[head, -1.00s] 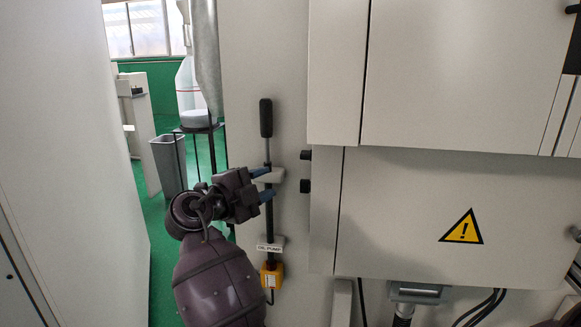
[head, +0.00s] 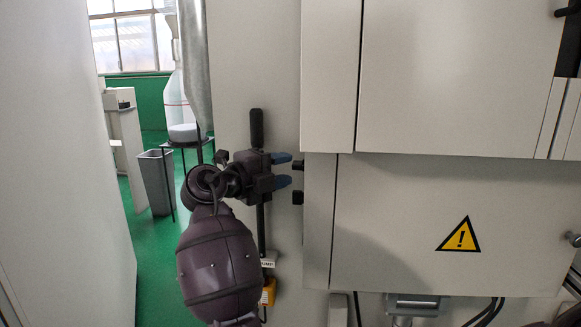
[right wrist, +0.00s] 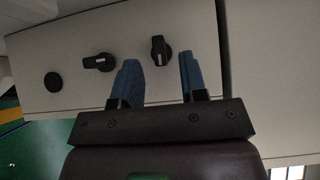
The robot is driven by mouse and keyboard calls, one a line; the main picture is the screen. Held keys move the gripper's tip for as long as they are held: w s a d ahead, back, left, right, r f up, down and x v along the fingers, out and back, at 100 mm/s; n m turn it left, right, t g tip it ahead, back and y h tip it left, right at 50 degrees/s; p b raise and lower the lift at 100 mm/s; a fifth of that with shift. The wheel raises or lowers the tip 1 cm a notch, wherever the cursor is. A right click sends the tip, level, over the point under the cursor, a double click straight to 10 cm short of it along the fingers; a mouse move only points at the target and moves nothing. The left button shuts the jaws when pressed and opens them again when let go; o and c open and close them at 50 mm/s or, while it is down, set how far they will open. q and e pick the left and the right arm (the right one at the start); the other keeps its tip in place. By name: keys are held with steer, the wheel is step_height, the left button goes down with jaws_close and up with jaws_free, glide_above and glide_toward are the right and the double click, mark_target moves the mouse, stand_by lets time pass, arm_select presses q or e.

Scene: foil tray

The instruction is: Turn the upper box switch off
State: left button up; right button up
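The upper switch (head: 299,165) is a small black knob on the left side face of the grey box, and the lower switch (head: 298,197) sits below it. In the right wrist view the upper switch (right wrist: 158,50) shows its black handle, beside the lower switch (right wrist: 99,62), whose handle is turned differently. My right gripper (head: 284,169) is open and empty, its blue fingers pointing at the box side near the upper switch. In the right wrist view the upper switch appears between the fingertips, with no clear contact. My left gripper is not in view.
A black-handled lever (head: 257,128) stands on the wall behind my right gripper. A round black button (right wrist: 53,82) lies beyond the lower switch. The upper cabinet (head: 460,75) is above the box (head: 400,225) with its warning sign. A grey bin (head: 157,181) stands on the green floor.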

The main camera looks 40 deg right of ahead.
steer(key=shift+s+d, duration=0.1)
steer(key=shift+d, duration=1.15)
jaws_close()
